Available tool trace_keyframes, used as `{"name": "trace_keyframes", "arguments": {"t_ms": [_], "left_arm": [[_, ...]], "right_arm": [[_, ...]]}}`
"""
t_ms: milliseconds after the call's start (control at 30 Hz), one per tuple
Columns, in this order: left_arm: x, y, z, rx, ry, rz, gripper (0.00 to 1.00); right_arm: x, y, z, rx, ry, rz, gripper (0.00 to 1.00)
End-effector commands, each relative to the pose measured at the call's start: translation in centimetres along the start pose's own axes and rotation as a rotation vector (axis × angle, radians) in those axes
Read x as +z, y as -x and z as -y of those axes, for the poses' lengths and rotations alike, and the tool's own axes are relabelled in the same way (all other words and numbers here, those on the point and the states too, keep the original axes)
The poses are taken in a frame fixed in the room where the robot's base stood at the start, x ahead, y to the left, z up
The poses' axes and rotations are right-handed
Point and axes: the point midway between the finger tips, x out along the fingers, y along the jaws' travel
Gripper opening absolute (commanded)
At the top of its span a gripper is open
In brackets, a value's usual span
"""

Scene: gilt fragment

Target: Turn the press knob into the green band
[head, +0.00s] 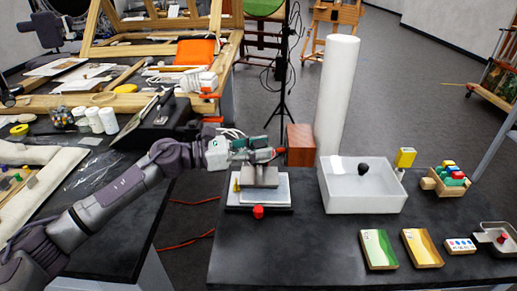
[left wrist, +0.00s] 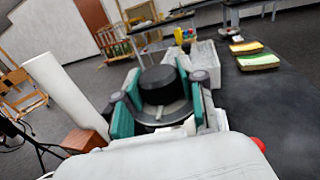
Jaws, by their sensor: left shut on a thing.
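The press (head: 262,192) is a low stack of pale and grey plates on a dark base, near the left end of the dark table. My left gripper (head: 264,149) is over its top. In the left wrist view, the teal fingers of my left gripper (left wrist: 157,95) are shut around the sides of a black round knob (left wrist: 160,80). A dark disc (left wrist: 168,113) with a pale mark lies below the knob. I cannot make out a green band; the fingers and wrist cover part of the disc. My right gripper is not in view.
A red knob-like piece (head: 258,211) sticks out at the press's front. A white bin (head: 362,198) stands to the right, with coloured cards (head: 378,249) in front of it. A tall white roll (head: 336,95) stands behind. The table front between press and cards is clear.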

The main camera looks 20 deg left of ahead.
Motion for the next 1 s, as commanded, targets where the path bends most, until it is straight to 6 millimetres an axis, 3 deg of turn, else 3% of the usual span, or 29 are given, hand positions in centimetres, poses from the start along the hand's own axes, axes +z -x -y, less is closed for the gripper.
{"name": "trace_keyframes", "arguments": {"t_ms": [67, 100, 267, 667, 1000], "left_arm": [[0.2, 0.0, -0.1, 0.003, 0.000, 0.004, 0.05], [0.2, 0.0, -0.1, 0.003, 0.000, 0.004, 0.41], [0.2, 0.0, -0.1, 0.002, 0.000, 0.004, 0.66], [0.0, 0.8, -0.1, 0.003, 0.000, 0.001, 0.66], [-0.2, 7.5, 0.0, 0.004, 0.003, -0.002, 0.66]], "right_arm": [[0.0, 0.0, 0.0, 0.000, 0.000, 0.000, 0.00], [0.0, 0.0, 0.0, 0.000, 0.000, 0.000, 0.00], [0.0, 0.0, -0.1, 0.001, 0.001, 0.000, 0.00], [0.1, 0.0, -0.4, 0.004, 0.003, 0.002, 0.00], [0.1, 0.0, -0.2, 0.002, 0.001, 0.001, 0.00]]}}
